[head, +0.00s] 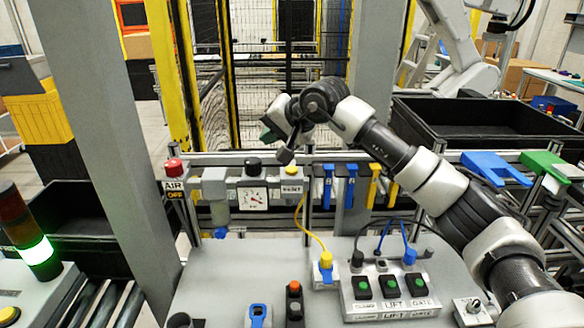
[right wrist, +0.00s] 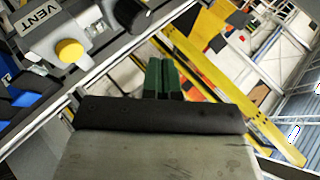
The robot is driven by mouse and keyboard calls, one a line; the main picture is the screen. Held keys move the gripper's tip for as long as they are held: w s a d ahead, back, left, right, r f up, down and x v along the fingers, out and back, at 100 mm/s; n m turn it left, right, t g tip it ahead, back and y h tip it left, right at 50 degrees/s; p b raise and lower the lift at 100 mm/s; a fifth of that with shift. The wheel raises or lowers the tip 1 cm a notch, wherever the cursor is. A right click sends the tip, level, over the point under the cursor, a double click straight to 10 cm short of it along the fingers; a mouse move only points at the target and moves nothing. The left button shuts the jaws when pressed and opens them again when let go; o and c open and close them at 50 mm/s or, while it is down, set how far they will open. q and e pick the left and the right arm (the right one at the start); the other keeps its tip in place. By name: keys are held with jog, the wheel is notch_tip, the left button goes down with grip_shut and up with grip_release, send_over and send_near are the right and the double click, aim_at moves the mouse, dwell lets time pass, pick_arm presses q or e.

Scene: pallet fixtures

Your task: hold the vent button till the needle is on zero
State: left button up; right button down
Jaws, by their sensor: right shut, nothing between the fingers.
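The yellow vent button (head: 291,171) sits above the VENT label (head: 291,189) on the rail panel. In the right wrist view the yellow button (right wrist: 69,51) stands out from its grey housing, left of my fingers, with nothing touching it. The white gauge (head: 253,199) is just left of it in the head view. Its needle is red, but too small to read against the scale. My right gripper (head: 268,134) is up behind and above the panel, apart from the button. Its green fingers (right wrist: 161,78) are shut and empty. My left gripper is not in view.
A red button (head: 173,167) over an AIR OFF label is at the panel's left end. Blue and yellow handles (head: 348,185) hang right of the vent. A yellow cable (head: 304,222) runs down to the console. A grey post (head: 100,120) stands at left.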

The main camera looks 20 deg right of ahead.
aim_at(294, 169)
jog(key=w+d+r+h, duration=0.1)
jog(key=d+r+h, duration=0.2)
jog(key=d, duration=0.2)
jog(key=shift+d+n, duration=0.4)
notch_tip(294, 169, down, 9)
jog(key=b, duration=0.6)
jog(key=shift+r, duration=0.15)
dwell(1.6)
jog(key=shift+f+b, duration=0.4)
jog(key=shift+s+f+b, duration=0.1)
jog(key=shift+f+b, duration=0.25)
jog(key=shift+f, duration=0.2)
dwell(3.4)
